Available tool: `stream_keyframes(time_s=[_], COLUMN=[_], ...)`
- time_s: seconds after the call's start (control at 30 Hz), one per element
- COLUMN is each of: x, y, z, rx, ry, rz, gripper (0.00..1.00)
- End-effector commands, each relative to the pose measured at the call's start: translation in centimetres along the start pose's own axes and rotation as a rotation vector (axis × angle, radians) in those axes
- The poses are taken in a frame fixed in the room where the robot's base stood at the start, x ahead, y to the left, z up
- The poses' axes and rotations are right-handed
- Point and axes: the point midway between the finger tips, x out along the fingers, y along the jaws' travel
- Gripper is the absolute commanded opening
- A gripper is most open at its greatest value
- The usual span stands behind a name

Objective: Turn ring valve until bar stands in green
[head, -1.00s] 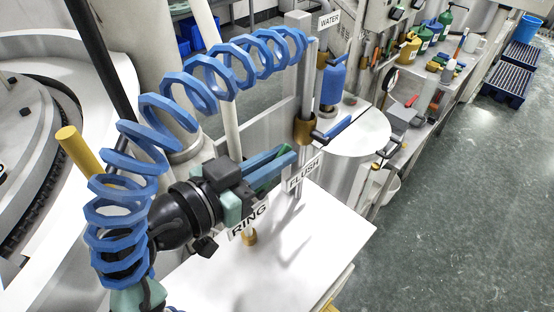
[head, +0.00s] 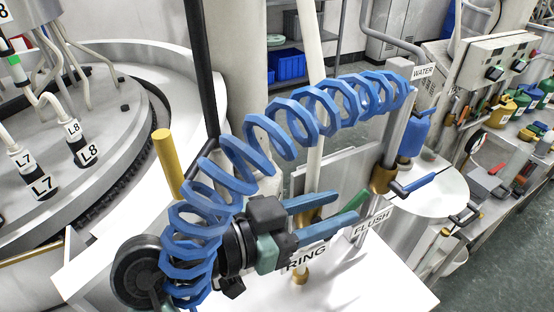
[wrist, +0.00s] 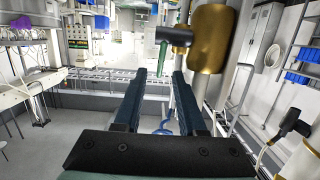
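The RING sign (head: 306,258) hangs just below my gripper (head: 345,209) in the head view. My gripper's two blue fingers are apart with nothing clamped. A brass valve body (head: 309,214) shows partly between them, and a green piece (head: 352,204) lies near the fingertips. In the wrist view, a brass valve body (wrist: 212,42) is above and right of the fingertips of my gripper (wrist: 160,77). Its dark handle (wrist: 172,36) points left, with a green part (wrist: 163,58) just beyond the finger gap. Contact cannot be told. I cannot make out a green zone for the bar.
The FLUSH sign (head: 371,223) and another brass valve (head: 382,180) with a blue-tipped handle stand to the right. A blue coiled hose (head: 270,131) arches over my gripper. A yellow post (head: 167,160) stands left. A white bench top (head: 385,285) lies below.

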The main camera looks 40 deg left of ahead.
Motion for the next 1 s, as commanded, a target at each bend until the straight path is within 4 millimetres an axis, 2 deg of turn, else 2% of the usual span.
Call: stream_keyframes(time_s=[0.03, 0.2, 0.4, 0.6, 1.0], x=[-1.3, -5.0, -8.0, -8.9, -8.9], y=[-0.1, -0.2, -0.1, 0.0, 0.0], z=[0.4, 0.2, 0.1, 0.0, 0.0], rx=[0.004, 0.004, 0.002, 0.001, 0.001], ry=[0.001, 0.002, 0.001, 0.000, 0.001], rz=[-0.008, -0.007, -0.005, -0.001, 0.000], gripper=[0.40, 0.40, 0.40, 0.40, 0.40])
